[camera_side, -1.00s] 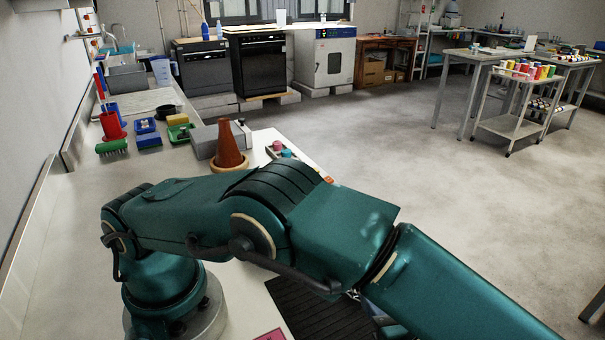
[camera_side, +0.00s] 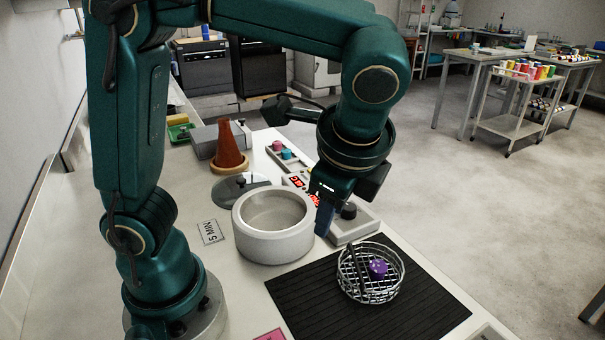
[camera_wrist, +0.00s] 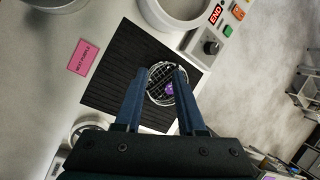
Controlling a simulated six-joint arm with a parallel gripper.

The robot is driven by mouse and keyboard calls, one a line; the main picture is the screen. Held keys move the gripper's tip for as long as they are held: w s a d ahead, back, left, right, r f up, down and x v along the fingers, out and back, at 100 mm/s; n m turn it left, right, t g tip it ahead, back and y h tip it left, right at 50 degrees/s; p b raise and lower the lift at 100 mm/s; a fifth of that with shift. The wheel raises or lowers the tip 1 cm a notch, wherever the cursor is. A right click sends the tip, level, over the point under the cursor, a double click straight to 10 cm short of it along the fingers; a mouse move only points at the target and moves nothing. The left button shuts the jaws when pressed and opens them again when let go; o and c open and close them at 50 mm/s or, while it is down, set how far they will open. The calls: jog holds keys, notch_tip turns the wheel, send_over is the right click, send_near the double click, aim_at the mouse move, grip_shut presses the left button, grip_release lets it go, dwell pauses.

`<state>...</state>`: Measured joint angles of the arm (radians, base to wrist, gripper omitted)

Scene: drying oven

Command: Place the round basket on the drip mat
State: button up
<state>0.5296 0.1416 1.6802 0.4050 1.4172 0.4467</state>
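The round wire basket (camera_side: 371,288) sits on the black ribbed drip mat (camera_side: 310,295), toward its far right part, with a purple item (camera_side: 378,268) inside. Its thin handle rises at the left. In the wrist view the basket (camera_wrist: 152,88) shows between and beyond the fingers, on the mat (camera_wrist: 118,62). My gripper (camera_side: 325,217) hangs above and to the left of the basket in the side view, apart from it. Its two blue fingers are spread and empty in the wrist view (camera_wrist: 160,72).
A round white open vessel (camera_side: 272,245) stands behind the mat, with a grey lid (camera_side: 240,188) behind it. A control box with a black knob (camera_side: 349,211) is beside it. An orange cone (camera_side: 229,145) stands farther back. A pink card (camera_wrist: 84,57) lies beside the mat.

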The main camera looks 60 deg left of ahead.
jog(key=s+a+n+t+h, duration=0.3)
jog(key=s+n, duration=0.3)
jog(key=n, duration=0.6)
jog(key=shift+a+t+h, duration=0.25)
jog(key=shift+t+h, duration=0.35)
jog(key=shift+h, duration=0.1)
